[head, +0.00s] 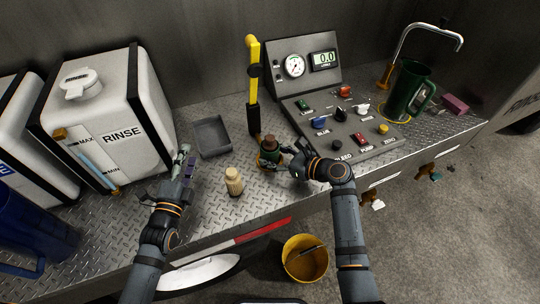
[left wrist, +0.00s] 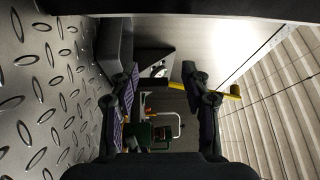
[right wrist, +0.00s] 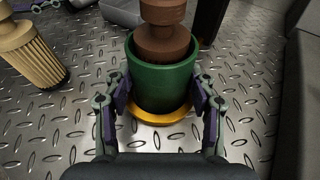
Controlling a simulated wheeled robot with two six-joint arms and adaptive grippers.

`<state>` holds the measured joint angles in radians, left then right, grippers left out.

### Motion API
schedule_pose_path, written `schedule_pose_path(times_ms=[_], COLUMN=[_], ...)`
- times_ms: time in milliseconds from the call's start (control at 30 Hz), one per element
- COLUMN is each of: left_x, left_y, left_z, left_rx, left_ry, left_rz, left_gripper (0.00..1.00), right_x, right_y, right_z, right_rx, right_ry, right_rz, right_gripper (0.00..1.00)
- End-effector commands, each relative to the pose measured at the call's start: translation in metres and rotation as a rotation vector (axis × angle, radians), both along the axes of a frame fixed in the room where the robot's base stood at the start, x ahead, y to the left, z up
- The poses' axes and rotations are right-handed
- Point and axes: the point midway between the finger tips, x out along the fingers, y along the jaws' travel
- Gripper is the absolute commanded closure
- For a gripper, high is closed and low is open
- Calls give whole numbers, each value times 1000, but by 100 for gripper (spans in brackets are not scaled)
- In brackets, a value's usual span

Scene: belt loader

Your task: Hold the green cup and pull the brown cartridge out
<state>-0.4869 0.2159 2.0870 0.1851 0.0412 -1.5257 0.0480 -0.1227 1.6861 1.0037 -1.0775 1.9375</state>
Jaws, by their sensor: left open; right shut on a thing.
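The small green cup (right wrist: 162,88) stands upright on the tread-plate deck, with a yellow ring (right wrist: 155,117) at its base. The brown cartridge (right wrist: 163,40) sits in the cup, its upper part sticking out of the top. My right gripper (right wrist: 160,100) is shut on the cup, one finger on each side; it also shows in the head view (head: 289,160), to the right of the cup (head: 270,158). My left gripper (head: 184,165) is open and empty above the deck, left of the cup and clear of it. In the left wrist view its fingers (left wrist: 162,85) are spread apart.
A tan cartridge (head: 234,182) stands left of the cup near the deck's front edge. A grey tray (head: 211,137) and a yellow-black lever (head: 253,85) are behind. A control panel (head: 345,125) is to the right, a white rinse tank (head: 108,115) to the left.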

Motion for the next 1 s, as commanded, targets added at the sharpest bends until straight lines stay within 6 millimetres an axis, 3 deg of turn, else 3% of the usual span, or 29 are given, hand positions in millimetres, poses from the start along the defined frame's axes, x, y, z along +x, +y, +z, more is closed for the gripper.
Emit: schedule_pose_path(times_ms=[33,100,200,300,500,600,800,1000], left_x=[26,53,78,87,66,49,30,30], left_y=[0,-9,-33,-65,-122,-136,-145,-148], left_z=[7,7,8,14,43,57,69,67], left_rx=[-154,-367,-605,-772,-918,-922,-903,-902], left_ry=[60,186,385,603,1020,1167,1303,1311], left_rz=[-6,-36,-101,-185,-356,-411,-456,-458], left_gripper=[53,53,53,53,53,53,53,53], right_x=[0,0,0,0,0,0,0,0], right_y=[0,0,0,0,0,0,0,0], right_z=[0,0,0,0,-1,-1,-1,-1], right_rx=[0,0,0,-1,0,0,-1,-1], right_ry=[0,0,0,1,2,2,2,2], right_rz=[0,0,0,0,1,1,1,1], right_gripper=[61,61,61,61,61,61,61,61])
